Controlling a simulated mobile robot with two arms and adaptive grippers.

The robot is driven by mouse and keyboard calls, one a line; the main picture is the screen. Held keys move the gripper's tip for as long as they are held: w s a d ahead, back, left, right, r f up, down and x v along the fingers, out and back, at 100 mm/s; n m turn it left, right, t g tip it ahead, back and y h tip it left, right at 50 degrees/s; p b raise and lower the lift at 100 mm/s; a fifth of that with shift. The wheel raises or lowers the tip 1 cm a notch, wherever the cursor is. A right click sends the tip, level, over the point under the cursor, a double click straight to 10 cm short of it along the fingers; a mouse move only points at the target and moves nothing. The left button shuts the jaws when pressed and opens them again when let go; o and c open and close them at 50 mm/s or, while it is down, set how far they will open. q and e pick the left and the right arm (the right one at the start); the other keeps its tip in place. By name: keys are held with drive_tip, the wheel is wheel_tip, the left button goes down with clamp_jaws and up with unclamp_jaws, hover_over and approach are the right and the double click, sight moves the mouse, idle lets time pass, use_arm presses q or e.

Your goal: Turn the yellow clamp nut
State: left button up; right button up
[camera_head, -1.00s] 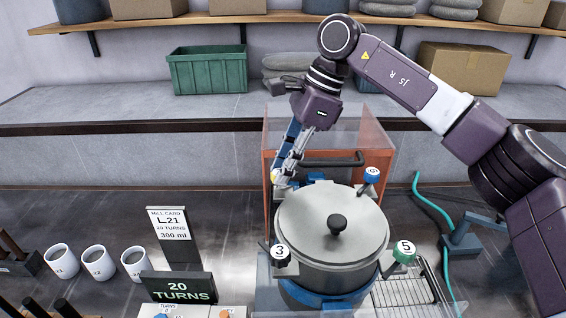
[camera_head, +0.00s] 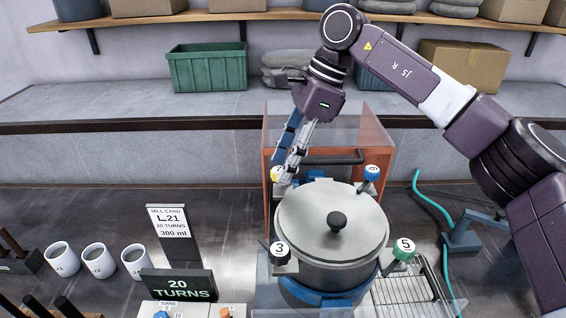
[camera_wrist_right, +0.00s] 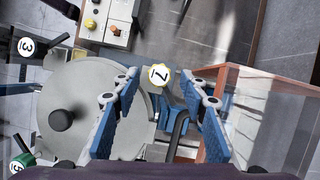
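The yellow clamp nut (camera_head: 275,174), marked 7 in the wrist view (camera_wrist_right: 159,75), sits at the back left of the lidded steel pot (camera_head: 325,225). My right gripper (camera_head: 284,172) reaches down to it from above and partly hides it in the head view. In the wrist view its two blue fingers (camera_wrist_right: 161,76) are spread, with the nut between their tips and a gap on each side. My left gripper is in neither view.
A clear-sided orange frame (camera_head: 268,160) stands close behind the nut. Cups (camera_head: 99,262) and a "20 TURNS" sign (camera_head: 178,287) stand left.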

drive_tip(key=v, duration=1.1)
